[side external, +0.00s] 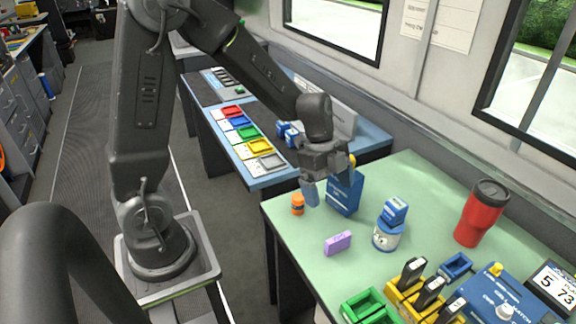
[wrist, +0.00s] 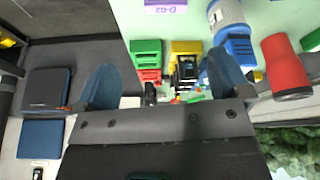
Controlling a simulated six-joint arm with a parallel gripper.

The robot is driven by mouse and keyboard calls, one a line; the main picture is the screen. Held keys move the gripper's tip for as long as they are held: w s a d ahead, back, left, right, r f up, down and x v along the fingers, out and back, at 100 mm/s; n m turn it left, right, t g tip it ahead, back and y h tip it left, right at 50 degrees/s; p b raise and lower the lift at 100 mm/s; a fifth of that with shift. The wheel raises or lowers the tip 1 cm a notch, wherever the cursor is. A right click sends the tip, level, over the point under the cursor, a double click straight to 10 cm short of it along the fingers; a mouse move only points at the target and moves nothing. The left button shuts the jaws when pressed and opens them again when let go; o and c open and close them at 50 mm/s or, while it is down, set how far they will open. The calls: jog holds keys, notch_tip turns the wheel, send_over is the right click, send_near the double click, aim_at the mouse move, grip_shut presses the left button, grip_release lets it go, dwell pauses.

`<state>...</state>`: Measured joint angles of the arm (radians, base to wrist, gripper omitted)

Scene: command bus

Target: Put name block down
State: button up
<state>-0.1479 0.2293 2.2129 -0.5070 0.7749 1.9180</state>
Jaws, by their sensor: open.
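A small purple block (side external: 338,243) lies on the green tabletop (side external: 290,240), near its left edge. It also shows at the top edge of the wrist view (wrist: 168,6), with a label that seems to read D-02. I cannot tell whether it is the name block. My gripper (side external: 325,190) is above the table, up and left of the purple block in the side view and apart from it. In the wrist view its two blue fingers (wrist: 165,80) are spread wide, with nothing held between them. A blue box (side external: 345,193) stands behind the gripper, partly hidden.
An orange bottle (side external: 297,204) stands near the left edge. A white-and-blue canister (side external: 388,232) and red tumbler (side external: 481,214) stand to the right. Yellow holders (side external: 405,290) and a green tray (side external: 365,306) fill the front. A second bench (side external: 225,135) holds coloured trays.

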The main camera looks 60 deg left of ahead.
jog(key=s+r+n+t+y, duration=0.4)
jog(key=s+r+n+t, duration=0.1)
jog(key=s+r+n, duration=0.9)
jog(key=shift+s+n, duration=0.65)
jog(key=shift+n, duration=0.35)
